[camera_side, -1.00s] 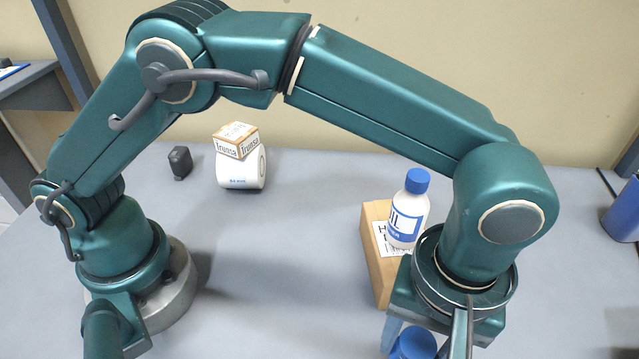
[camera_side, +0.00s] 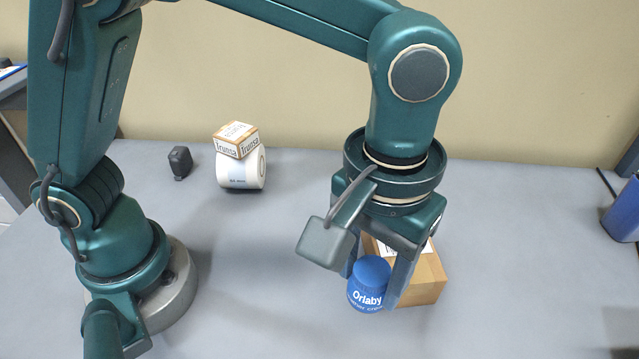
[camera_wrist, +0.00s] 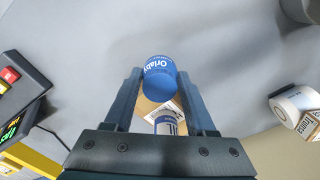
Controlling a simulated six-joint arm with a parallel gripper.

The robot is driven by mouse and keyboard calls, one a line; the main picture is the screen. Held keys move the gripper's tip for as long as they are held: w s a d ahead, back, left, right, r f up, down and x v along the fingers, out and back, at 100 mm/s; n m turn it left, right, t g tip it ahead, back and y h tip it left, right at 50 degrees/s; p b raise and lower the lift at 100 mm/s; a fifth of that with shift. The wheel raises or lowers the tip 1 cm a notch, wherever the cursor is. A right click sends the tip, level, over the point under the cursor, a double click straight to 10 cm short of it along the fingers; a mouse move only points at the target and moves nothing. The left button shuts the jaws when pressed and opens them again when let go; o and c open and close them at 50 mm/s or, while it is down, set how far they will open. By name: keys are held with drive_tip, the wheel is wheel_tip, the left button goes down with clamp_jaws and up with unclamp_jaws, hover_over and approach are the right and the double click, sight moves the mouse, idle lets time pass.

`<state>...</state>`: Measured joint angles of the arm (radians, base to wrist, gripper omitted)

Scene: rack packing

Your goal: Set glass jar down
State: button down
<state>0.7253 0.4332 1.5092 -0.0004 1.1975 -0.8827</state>
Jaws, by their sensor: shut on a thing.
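The jar (camera_side: 367,288) is blue and labelled "Orlaby". My gripper (camera_side: 379,283) is shut on it, with a finger on each side, in front of the cardboard box. Whether the jar's base touches the table is hard to tell. In the wrist view the jar (camera_wrist: 159,77) sits between the tips of my fingers (camera_wrist: 160,88), label facing the camera.
A cardboard box (camera_side: 428,276) stands close behind and right of the jar. A small box (camera_side: 237,140) rests on a white roll (camera_side: 240,172) further back. Front table is clear.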

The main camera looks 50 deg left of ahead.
drive_tip(key=s+a+r+n, duration=0.2)
drive_tip(key=s+a, duration=0.1)
drive_tip(key=a, duration=1.1)
drive_tip(key=s+d+f, duration=0.1)
drive_tip(key=d+f, duration=0.1)
drive_tip(key=d, duration=0.1)
drive_tip(key=s+d+f, duration=0.2)
drive_tip(key=d, duration=0.1)
drive_tip(key=s+d+f, duration=0.2)
drive_tip(key=d+f, duration=0.1)
drive_tip(key=shift+s+d, duration=0.2)
drive_tip(key=shift+d, duration=0.15)
drive_tip(key=shift+f, duration=1.95)
drive_tip(key=shift+f, duration=0.1)
drive_tip(key=shift+c, duration=1.1)
unclamp_jaws()
drive_tip(key=shift+f, duration=0.1)
